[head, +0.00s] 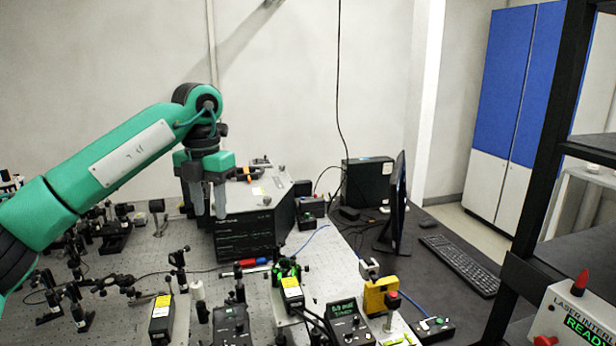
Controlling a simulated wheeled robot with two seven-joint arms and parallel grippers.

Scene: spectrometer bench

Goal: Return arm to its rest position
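My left arm (110,165) is green and black and reaches in from the left, raised above the optical bench. My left gripper (208,208) hangs from its end and points down. Its two grey fingers are apart, with nothing seen between them. It appears in front of the left side of a black spectrometer box (245,238). How far the fingertips are above the bench is hard to tell. My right arm and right gripper are not in view.
The perforated bench (200,270) is crowded with optical mounts and several small control boxes (345,318). A monitor (397,205) and keyboard (460,263) stand to the right. A black shelf frame (545,150) and a laser interlock box (580,318) are at far right. Air above the bench's middle is clear.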

